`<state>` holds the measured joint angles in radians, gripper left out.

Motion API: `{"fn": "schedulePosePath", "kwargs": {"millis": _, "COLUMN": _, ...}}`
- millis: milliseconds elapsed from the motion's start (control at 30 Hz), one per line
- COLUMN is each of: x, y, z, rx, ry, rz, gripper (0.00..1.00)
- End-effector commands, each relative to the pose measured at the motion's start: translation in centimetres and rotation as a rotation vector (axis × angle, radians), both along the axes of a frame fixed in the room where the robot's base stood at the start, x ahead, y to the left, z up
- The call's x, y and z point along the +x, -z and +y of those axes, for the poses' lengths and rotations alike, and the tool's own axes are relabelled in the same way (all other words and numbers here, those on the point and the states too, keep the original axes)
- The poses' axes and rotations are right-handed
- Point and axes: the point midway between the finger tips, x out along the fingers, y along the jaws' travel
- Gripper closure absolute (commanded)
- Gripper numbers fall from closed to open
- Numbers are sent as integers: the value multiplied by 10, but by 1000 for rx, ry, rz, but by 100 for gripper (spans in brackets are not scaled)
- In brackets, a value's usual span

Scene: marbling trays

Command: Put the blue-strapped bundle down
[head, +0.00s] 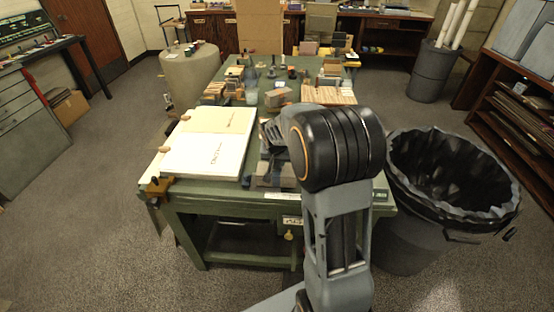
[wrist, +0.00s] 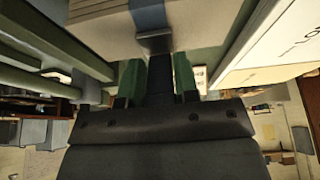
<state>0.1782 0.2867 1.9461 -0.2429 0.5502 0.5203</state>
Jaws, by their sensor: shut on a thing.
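The blue-strapped bundle (wrist: 100,16) fills the top of the wrist view as a pale stack of layers. Its blue strap (wrist: 148,14) has a dark tab at the lower edge. My gripper (wrist: 158,76) has green fingers on both sides of the dark piece under this tab and is shut on the bundle there. In the head view my arm hides the fingertips and most of what they hold, over the near part of the green table (head: 235,207). I cannot tell whether the bundle touches the table.
A large white board with a cream sheet (head: 206,150) lies on the table left of my arm. Blocks, bottles and a wooden slat stack (head: 328,95) crowd the table's far part. A black-lined bin (head: 425,250) stands on the right. Open floor lies at the left.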

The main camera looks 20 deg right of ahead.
Motion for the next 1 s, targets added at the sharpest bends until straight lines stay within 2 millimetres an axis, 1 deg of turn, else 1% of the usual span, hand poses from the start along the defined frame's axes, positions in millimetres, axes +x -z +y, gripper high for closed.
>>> {"fn": "schedulePosePath", "kwargs": {"millis": 167, "x": 0, "y": 6, "z": 0, "rx": 0, "ry": 0, "rz": -2, "gripper": 100}}
{"fn": "schedulePosePath", "kwargs": {"millis": 267, "x": 0, "y": 5, "z": 0, "rx": 0, "ry": 0, "rz": -2, "gripper": 100}}
{"fn": "schedulePosePath", "kwargs": {"millis": 300, "x": 0, "y": 5, "z": 0, "rx": 0, "ry": 0, "rz": 0, "gripper": 70}}
{"fn": "schedulePosePath", "kwargs": {"millis": 567, "x": 0, "y": 5, "z": 0, "rx": 0, "ry": 0, "rz": 0, "gripper": 46}}
{"fn": "schedulePosePath", "kwargs": {"millis": 833, "x": 0, "y": 3, "z": 0, "rx": 0, "ry": 0, "rz": 0, "gripper": 46}}
{"fn": "schedulePosePath", "kwargs": {"millis": 933, "x": 0, "y": -5, "z": 0, "rx": 0, "ry": 0, "rz": 0, "gripper": 46}}
{"fn": "schedulePosePath", "kwargs": {"millis": 1000, "x": 0, "y": -14, "z": 0, "rx": 0, "ry": 0, "rz": 0, "gripper": 46}}
